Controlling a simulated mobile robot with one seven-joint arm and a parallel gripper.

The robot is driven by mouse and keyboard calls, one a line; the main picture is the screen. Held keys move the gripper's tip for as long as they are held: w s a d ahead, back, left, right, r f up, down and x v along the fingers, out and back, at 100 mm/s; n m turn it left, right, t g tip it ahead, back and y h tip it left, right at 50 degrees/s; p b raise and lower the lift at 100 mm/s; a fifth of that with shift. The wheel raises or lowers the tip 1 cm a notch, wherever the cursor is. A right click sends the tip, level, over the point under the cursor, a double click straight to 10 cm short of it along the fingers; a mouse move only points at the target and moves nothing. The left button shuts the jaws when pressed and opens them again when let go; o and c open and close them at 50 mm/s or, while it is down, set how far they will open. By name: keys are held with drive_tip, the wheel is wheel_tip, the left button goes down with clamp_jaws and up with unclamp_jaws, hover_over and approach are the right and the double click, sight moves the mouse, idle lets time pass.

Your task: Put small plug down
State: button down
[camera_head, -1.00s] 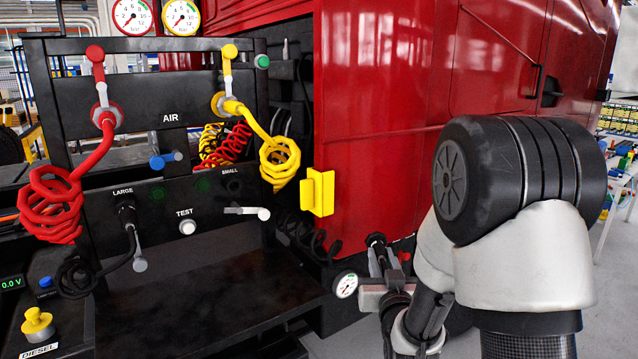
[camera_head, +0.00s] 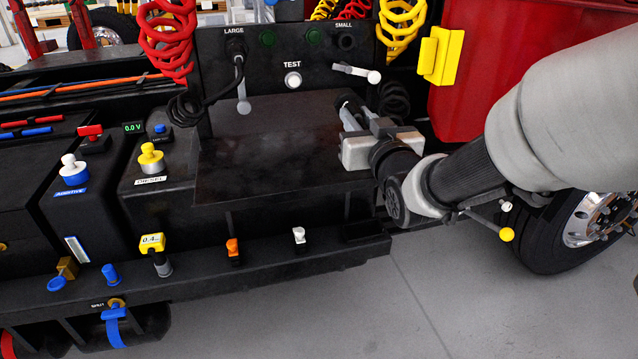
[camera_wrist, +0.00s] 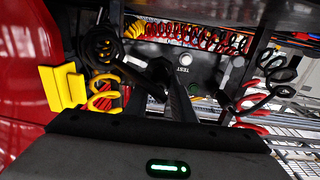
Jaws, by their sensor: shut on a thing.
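My gripper (camera_head: 352,110) is shut on the small plug (camera_head: 345,101), a dark piece between the fingertips, above the right part of the black shelf (camera_head: 255,150). The wrist view shows the plug (camera_wrist: 159,70) dark between the fingers (camera_wrist: 172,88), and its outline is hard to make out. A black coiled cable (camera_head: 393,101) hangs just right of the gripper. The socket marked SMALL (camera_head: 346,41) is above the gripper on the panel and looks empty. I cannot tell whether the plug touches the shelf.
The large plug (camera_head: 238,62) with its cable sits under LARGE. A lever (camera_head: 356,72) and TEST button (camera_head: 292,80) are on the panel. A yellow block (camera_head: 437,55) and coiled yellow hose (camera_head: 399,25) are to the right. The shelf's middle is bare.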

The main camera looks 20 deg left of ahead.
drive_tip(key=s+a, duration=0.1)
drive_tip(key=a, duration=0.1)
drive_tip(key=b, duration=0.1)
hover_over(342, 175)
drive_tip(key=shift+n+y, duration=0.3)
drive_tip(key=shift+y, duration=0.1)
wheel_tip(342, 175, down, 5)
drive_tip(key=shift+f, duration=0.1)
drive_tip(key=shift+f+b, duration=0.5)
drive_tip(key=shift+f, duration=1.75)
drive_tip(key=shift+f+b, duration=0.25)
drive_tip(key=shift+b, duration=0.05)
drive_tip(key=c, duration=1.5)
unclamp_jaws()
